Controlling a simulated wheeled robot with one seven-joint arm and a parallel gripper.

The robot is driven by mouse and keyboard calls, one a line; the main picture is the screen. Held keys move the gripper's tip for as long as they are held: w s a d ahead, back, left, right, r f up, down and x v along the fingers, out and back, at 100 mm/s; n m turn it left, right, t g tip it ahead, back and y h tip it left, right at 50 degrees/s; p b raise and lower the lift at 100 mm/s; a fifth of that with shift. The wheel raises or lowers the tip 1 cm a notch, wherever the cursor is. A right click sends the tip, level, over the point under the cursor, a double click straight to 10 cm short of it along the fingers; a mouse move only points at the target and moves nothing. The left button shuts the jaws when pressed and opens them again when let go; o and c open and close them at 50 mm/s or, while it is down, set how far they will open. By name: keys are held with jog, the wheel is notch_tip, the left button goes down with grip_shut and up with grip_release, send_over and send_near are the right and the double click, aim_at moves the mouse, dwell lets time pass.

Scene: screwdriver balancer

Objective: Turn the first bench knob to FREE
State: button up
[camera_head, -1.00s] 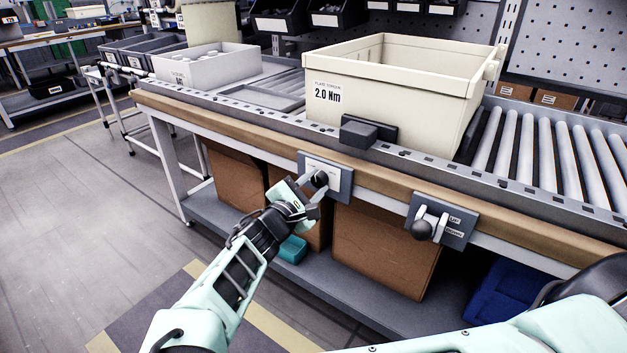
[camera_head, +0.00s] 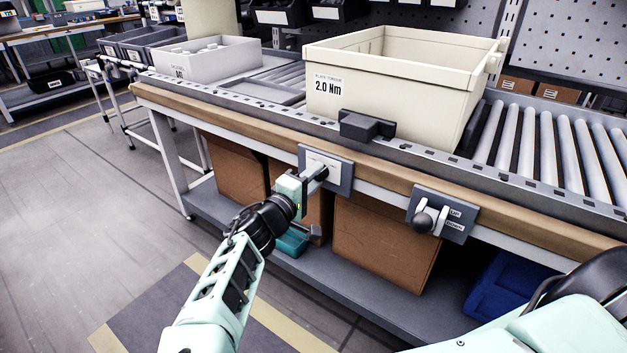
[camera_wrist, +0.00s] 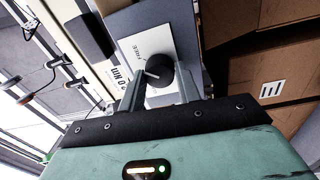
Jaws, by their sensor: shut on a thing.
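The first bench knob is a round black knob on a grey plate (camera_head: 340,176) with a white label, fixed to the bench's front edge. In the wrist view the black knob (camera_wrist: 160,72) shows a light pointer line, with "FREE" printed on the label (camera_wrist: 138,52) beside it. My gripper (camera_head: 316,173) is at the knob from the front left. In the wrist view my gripper (camera_wrist: 160,88) has one finger on each side of the knob and is shut on it. In the head view the gripper hides most of the knob.
A second plate (camera_head: 458,222) with a black-balled lever (camera_head: 424,222) is to the right on the bench edge. A cream bin (camera_head: 385,100) marked 2.0 Nm stands on the rollers above. Cardboard boxes (camera_head: 385,245) and a teal item (camera_head: 292,243) are below the bench.

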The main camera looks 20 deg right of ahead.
jog(key=shift+m, duration=0.6)
jog(key=o, duration=1)
jog(key=shift+a, duration=0.1)
jog(key=p+v, duration=0.1)
jog(key=v, duration=1.6)
jog(key=shift+s+a, duration=0.1)
jog(key=shift+a, duration=0.05)
